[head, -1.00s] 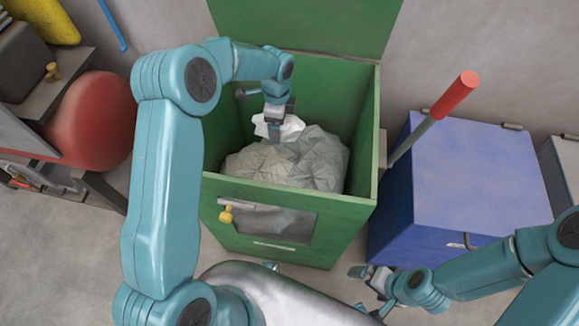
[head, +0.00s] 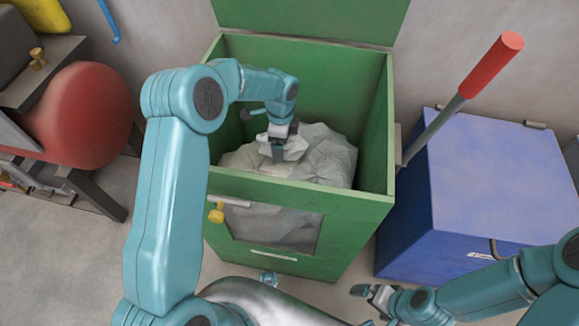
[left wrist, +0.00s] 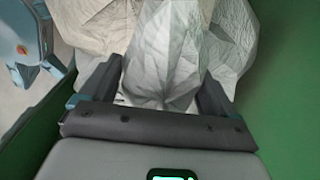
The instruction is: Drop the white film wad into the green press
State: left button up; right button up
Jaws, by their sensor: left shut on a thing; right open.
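The green press (head: 380,140) stands open in the middle of the head view, its lid raised at the back. Crumpled grey-white film (head: 328,162) fills its lower part. My left gripper (head: 278,150) is down inside the press, shut on the white film wad (head: 296,147). In the left wrist view the wad (left wrist: 168,50) sits between the two fingers (left wrist: 160,90), just above or against the film below; I cannot tell if they touch. My right gripper (head: 368,292) is open and empty, low in front of the press and outside it.
A blue box (head: 490,190) stands right of the press, with a red-handled lever (head: 460,95) between them. The press front has a window and a yellow-knobbed latch (head: 217,212).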

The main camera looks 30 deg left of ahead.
pick_arm(q)
jog(key=shift+f, duration=0.65)
jog(key=o, duration=0.8)
jog(key=shift+c, duration=0.2)
jog(key=shift+r, duration=0.15)
notch_tip(320, 180, up, 16)
jog(key=p, duration=0.2)
jog(key=shift+p, duration=0.4)
